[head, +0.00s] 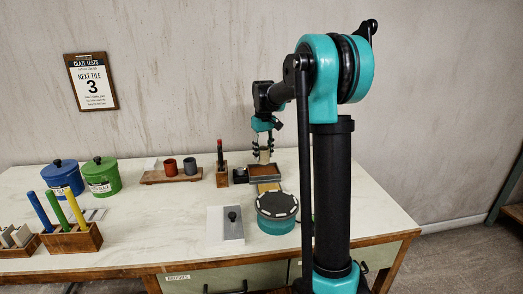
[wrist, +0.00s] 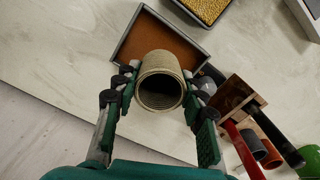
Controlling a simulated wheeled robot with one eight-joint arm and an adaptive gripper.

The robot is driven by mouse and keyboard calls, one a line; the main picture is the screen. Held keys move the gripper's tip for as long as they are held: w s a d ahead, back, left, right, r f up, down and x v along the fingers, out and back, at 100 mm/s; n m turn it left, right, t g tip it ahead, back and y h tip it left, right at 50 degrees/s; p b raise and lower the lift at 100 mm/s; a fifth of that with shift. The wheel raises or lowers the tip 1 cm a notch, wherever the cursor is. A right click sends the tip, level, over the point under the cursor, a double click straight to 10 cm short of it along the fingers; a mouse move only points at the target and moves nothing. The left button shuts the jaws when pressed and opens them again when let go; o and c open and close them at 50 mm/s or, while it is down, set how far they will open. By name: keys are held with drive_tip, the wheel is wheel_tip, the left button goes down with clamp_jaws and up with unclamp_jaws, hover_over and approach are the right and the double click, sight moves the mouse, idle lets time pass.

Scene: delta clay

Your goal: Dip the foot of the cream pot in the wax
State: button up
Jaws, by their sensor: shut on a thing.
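The cream pot (wrist: 147,63) is held between the two fingers of my gripper (wrist: 162,88), its open mouth toward the wrist camera. In the head view the pot (head: 265,157) is upright below my gripper (head: 263,143). The wax appears to be the brown fill of a shallow dark-rimmed tray (wrist: 207,53), also in the head view (head: 279,179). In the wrist view the pot overlaps the tray's near part. The pot's foot is hidden there, and I cannot tell whether it touches the wax.
A tray of yellow grains (wrist: 208,8) lies beside the wax tray. A teal wheel with a dark top (head: 277,224) stands in front. A wooden tool block (head: 222,178) and a board with small cups (head: 158,177) are to the left.

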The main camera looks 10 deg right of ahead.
sight(263, 162)
drive_tip(key=shift+f, duration=2.3)
drive_tip(key=shift+f, duration=0.5)
drive_tip(key=shift+r, duration=0.1)
idle(1.2)
drive_tip(key=shift+r, duration=1.6)
drive_tip(key=shift+r, duration=1.5)
drive_tip(key=shift+s, duration=0.1)
